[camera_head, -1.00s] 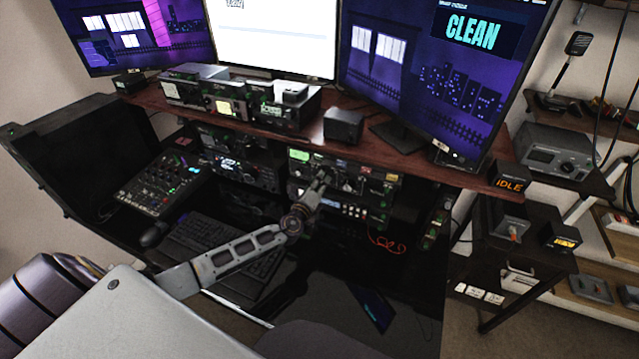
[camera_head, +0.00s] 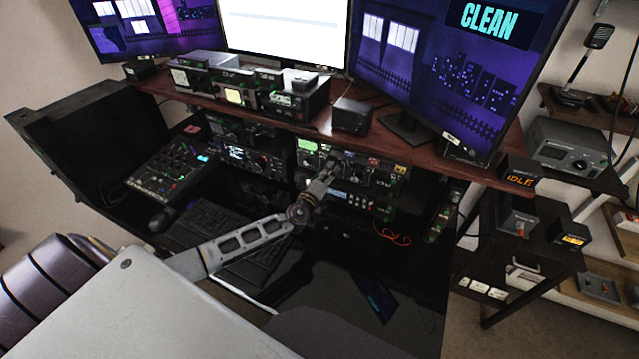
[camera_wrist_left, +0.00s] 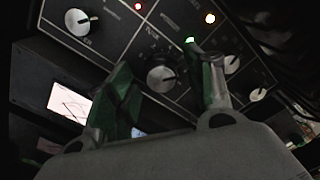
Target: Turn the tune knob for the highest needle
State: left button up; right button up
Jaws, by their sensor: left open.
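The tune knob (camera_wrist_left: 160,78) is a round dark knob with a pale face on the black radio panel, its label partly legible above it. My left gripper (camera_wrist_left: 160,68) is open in the left wrist view, with one finger on each side of the knob; I cannot tell if they touch it. In the head view my left gripper (camera_head: 338,163) is at the front of the radio (camera_head: 378,174) and hides part of it. A lit meter (camera_wrist_left: 68,103) with a thin dark needle line shows at the left of the wrist view, tilted and partly covered.
Other knobs sit close by: one at upper left (camera_wrist_left: 77,21), one at right (camera_wrist_left: 232,64). A wooden shelf (camera_head: 420,150) overhangs the radios. A keyboard (camera_head: 205,222) and mixer (camera_head: 172,178) lie left. Monitors, including one reading CLEAN (camera_head: 450,60), stand above.

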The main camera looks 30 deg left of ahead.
pick_arm(q)
jog(key=s, duration=1.2)
jog(key=shift+d, duration=0.3)
dwell(0.3)
dwell(1.6)
